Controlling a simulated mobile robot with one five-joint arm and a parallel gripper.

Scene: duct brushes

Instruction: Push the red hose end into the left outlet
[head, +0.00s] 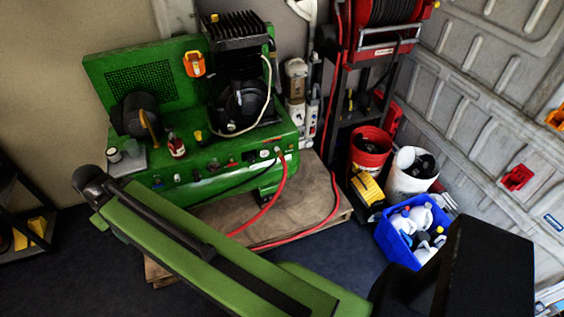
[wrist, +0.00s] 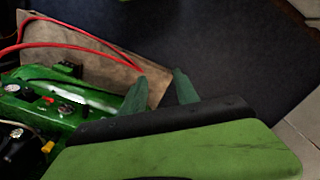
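The red hose (head: 279,185) hangs from the right part of the front panel of the green compressor (head: 200,182) in the head view. It curves down to the wooden pallet, passes behind my arm and runs back right toward the reel. In the wrist view the red hose (wrist: 95,46) loops over the pallet at upper left, beside the compressor (wrist: 75,112). I cannot make out a loose hose end or tell which fitting is the left outlet. My gripper (wrist: 160,82) is open, its two fingers apart with nothing between them. I cannot make out its fingertips in the head view.
The wooden pallet (head: 305,191) lies under the compressor. A hose reel (head: 385,12) on a stand, a red bucket (head: 370,147), a white bucket (head: 405,184) and a blue crate (head: 391,247) of bottles stand at right. Dark floor (wrist: 238,55) is clear beyond my fingers.

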